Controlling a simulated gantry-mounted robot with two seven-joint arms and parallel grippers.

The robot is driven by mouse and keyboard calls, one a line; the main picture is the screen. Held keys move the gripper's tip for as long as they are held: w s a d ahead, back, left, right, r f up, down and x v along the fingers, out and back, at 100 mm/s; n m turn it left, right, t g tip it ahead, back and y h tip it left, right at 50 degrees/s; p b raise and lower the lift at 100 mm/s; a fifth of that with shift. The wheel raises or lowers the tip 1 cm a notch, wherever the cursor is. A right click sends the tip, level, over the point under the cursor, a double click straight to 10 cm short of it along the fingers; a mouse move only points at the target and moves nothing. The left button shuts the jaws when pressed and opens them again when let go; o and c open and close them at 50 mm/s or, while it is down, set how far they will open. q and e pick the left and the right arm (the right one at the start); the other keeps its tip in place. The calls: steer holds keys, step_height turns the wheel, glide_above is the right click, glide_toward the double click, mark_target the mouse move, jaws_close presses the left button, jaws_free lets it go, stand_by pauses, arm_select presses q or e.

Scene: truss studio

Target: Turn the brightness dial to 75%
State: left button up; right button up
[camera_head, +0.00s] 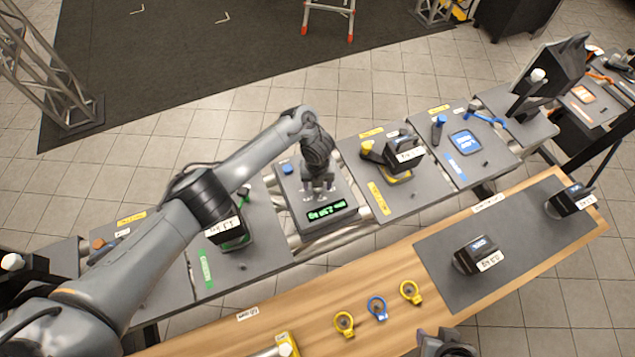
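A grey panel box (345,224) stands at the middle of the row of panels. Its dark display (326,209) shows glowing green characters, too small to read surely. My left arm reaches in from the left, and my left gripper (318,187) points down over this box, just behind the display. Its fingertips are at or close to the box's top. The brightness dial is not clearly seen; the gripper covers that part. Whether the fingers are closed on it cannot be told. My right gripper (446,345) is partly in view at the bottom edge, away from the panels.
A blue button (287,169) sits at the box's back left corner. Black battery-like blocks stand on the panels left (229,233) and right (405,153). The wooden bench (385,277) in front holds yellow rings (344,323), a blue ring (377,308) and a black block (474,257).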

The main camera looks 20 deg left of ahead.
arm_select(q)
step_height(320, 180, up, 3)
steer(key=shift+f, duration=0.1)
step_height(320, 180, up, 8)
steer(key=p, duration=0.7)
steer(key=s+d+f+n+t+h+p, duration=0.15)
steer(key=s+d+n, duration=0.3)
steer(key=d, duration=0.45)
steer(key=s+d+n+t+h+p, duration=0.1)
steer(key=s+d+n+t+h, duration=0.25)
steer(key=d, duration=0.55)
steer(key=s+a+r+n+y, duration=0.1)
steer(key=s+a+r+n, duration=0.2)
steer(key=s+a+n, duration=0.4)
steer(key=s+a+r+n+g+y+p, duration=0.1)
steer(key=s+a+r+n+y, duration=0.1)
steer(key=s+a+r+n, duration=0.2)
steer(key=s+a+r+n+y+p, duration=0.1)
steer(key=s+a+r+n, duration=0.2)
steer(key=s+a+n, duration=0.7)
steer(key=shift+s+a+r+y, duration=0.35)
steer(key=shift+s+a, duration=0.25)
steer(key=shift+a, duration=0.25)
